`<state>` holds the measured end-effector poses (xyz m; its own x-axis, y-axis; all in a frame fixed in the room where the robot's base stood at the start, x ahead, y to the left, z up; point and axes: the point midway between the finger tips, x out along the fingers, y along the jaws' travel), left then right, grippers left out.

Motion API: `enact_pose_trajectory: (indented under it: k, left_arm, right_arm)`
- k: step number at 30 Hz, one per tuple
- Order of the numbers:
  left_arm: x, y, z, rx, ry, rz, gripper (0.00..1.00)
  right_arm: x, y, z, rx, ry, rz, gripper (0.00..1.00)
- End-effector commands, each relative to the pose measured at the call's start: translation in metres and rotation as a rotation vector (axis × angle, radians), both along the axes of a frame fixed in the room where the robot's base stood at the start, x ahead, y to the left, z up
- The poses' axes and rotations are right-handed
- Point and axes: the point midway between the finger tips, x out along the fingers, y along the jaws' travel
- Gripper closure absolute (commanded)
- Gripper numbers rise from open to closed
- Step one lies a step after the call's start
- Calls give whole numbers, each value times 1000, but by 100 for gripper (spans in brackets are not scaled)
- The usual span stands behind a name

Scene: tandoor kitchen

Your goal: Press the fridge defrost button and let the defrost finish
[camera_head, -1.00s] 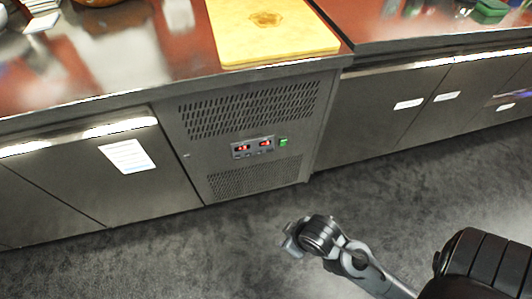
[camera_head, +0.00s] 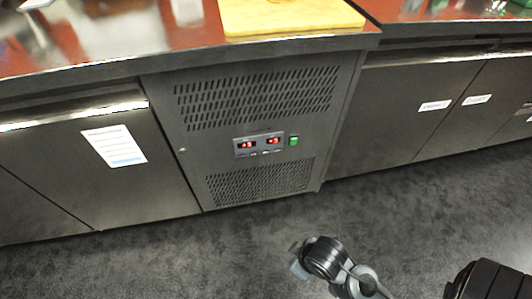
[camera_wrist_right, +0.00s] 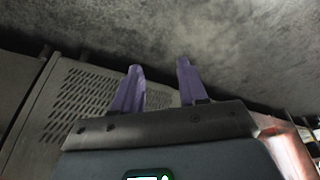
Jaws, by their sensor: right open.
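The fridge (camera_head: 187,165) is a grey metal unit under the counter, with vent slots above and below a small control panel (camera_head: 259,144). The panel has two red displays and a green switch (camera_head: 293,141) at its right; the small buttons under the displays are too small to tell apart. My right gripper (camera_head: 296,254) is in front of and below the panel, apart from the fridge. In the right wrist view its two purple fingers (camera_wrist_right: 158,82) are spread and empty, with the vent slots to their left. My left gripper is not in view.
A red-brown countertop (camera_head: 120,35) with a yellow cutting board (camera_head: 290,15) overhangs the fridge. Closed cabinet doors stand on both sides; the left one carries a white paper (camera_head: 114,146). The grey floor (camera_head: 190,255) in front is clear.

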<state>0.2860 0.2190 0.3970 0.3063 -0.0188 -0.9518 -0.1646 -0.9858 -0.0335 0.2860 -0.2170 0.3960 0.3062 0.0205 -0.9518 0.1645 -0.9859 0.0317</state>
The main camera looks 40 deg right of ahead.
Motion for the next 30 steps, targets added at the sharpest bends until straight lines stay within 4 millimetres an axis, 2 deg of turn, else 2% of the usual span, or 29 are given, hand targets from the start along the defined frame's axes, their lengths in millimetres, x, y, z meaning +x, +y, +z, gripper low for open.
enact_pose_trajectory:
  k: [2, 3, 11, 30]
  left_arm:
    - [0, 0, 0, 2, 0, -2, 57]
    - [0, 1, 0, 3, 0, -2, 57]
    - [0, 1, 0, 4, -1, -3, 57]
    - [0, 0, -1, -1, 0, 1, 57]
  right_arm:
    - [0, 0, 0, 0, 0, 0, 57]
    - [0, 0, 0, 0, 0, 0, 60]
    - [0, -1, 0, -4, -1, 3, 100]
    - [0, -1, -1, -4, 0, 2, 100]
